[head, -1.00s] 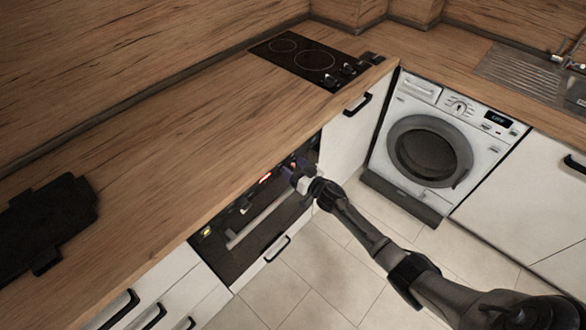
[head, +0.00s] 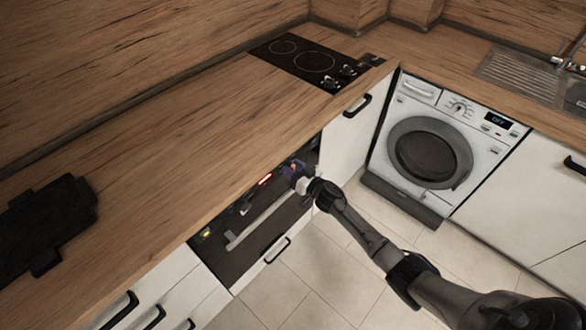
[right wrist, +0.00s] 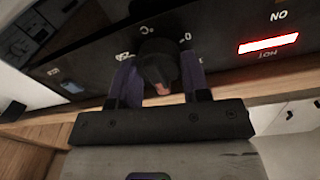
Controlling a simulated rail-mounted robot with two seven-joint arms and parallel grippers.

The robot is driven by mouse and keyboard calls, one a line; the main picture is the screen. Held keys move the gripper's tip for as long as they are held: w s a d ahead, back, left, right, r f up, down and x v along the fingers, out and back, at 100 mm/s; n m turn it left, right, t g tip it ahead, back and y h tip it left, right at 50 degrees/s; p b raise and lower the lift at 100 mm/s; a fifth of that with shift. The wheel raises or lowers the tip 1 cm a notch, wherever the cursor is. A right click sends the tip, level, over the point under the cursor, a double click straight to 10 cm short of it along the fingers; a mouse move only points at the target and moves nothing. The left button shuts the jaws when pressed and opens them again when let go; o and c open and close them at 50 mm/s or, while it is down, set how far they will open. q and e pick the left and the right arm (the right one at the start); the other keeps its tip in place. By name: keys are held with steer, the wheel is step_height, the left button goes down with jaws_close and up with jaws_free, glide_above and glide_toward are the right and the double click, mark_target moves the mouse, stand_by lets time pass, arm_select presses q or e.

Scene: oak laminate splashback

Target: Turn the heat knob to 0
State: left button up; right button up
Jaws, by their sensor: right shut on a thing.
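My right gripper (head: 293,170) is at the right end of the oven's control panel, under the worktop. In the right wrist view its two purple fingers (right wrist: 158,88) are shut on a dark knob (right wrist: 157,62), one on each side. A reddish mark shows on the knob's lower end in that view. A white 0 (right wrist: 187,36) is printed on the panel (right wrist: 215,50) to the upper right of the knob, with other symbols around it. In the head view the gripper hides most of the knob. My left gripper is out of view.
A lit red HOT sign (right wrist: 268,44) is beside the knob. The oven (head: 262,228) has a long bar handle below the panel. A hob (head: 310,62) with its own knobs is above on the worktop (head: 170,120). A washing machine (head: 440,145) stands to the right.

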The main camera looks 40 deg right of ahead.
steer(key=shift+n, duration=0.3)
steer(key=n+b, duration=0.1)
steer(key=n, duration=0.3)
steer(key=shift+a+f+n, duration=0.1)
steer(key=shift+n, duration=0.3)
steer(key=n+b, duration=0.1)
steer(key=n, duration=0.4)
steer(key=shift+f+n, duration=0.1)
steer(key=shift+n, duration=0.3)
steer(key=n+b, duration=0.1)
steer(key=n, duration=0.2)
steer(key=shift+n+y+b, duration=0.3)
steer(key=shift+n+b, duration=0.05)
steer(key=shift+n, duration=0.05)
steer(key=n+b, duration=0.1)
steer(key=n, duration=0.3)
steer(key=shift+f+n+y, duration=0.1)
steer(key=shift+n+y, duration=0.2)
steer(key=shift+y, duration=0.1)
steer(key=shift+n+b, duration=0.75)
steer(key=shift+n, duration=0.75)
steer(key=o, duration=0.9)
